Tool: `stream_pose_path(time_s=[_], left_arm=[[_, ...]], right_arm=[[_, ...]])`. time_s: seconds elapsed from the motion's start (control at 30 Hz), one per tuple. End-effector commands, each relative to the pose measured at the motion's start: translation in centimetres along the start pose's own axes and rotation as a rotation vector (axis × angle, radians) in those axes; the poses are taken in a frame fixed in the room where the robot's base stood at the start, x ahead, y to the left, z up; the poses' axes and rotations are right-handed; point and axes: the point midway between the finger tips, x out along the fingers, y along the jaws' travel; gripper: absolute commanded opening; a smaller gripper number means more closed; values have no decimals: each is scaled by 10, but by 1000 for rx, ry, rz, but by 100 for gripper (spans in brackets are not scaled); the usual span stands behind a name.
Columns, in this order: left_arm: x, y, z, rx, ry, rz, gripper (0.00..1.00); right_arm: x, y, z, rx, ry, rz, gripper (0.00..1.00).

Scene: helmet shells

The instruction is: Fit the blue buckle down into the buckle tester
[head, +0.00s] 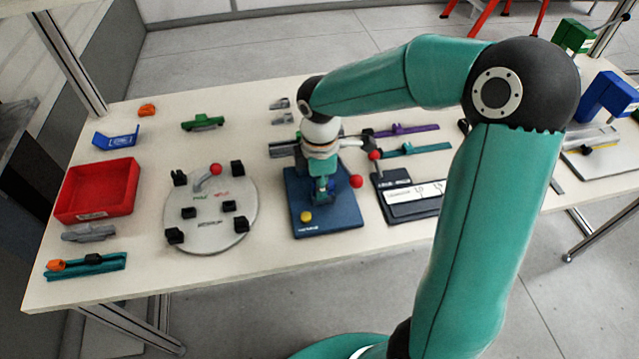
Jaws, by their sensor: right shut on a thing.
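The buckle tester appears to be the dark blue base plate (340,217) in the middle of the table, with a red ball knob and a yellow ball on it. My right gripper (321,186) points down over this plate, shut on a small blue piece that looks like the blue buckle (322,197). The wrist and fingers hide most of the buckle and the tester's middle, so I cannot tell whether the buckle touches its seat. My left gripper is not in view.
A round grey plate (240,215) with black blocks and a red-knobbed lever stands left of the tester. A red tray (73,212) is at the far left. A dark panel with a white label (417,194) and purple and teal straps (415,150) lie to the right.

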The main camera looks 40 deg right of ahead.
Motion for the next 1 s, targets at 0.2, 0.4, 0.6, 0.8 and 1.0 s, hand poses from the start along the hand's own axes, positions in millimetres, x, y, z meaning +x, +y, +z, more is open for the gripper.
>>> stream_pose_path(time_s=[0.2,0.4,0.6,0.8,1.0], left_arm=[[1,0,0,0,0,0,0],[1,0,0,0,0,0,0],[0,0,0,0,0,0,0],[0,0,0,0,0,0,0],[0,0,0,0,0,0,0]], right_arm=[[2,0,0,0,0,-1,41],[2,0,0,0,0,-1,47],[-1,0,0,0,0,1,47],[-24,1,-1,0,2,4,47],[-64,1,-1,0,3,5,47]])
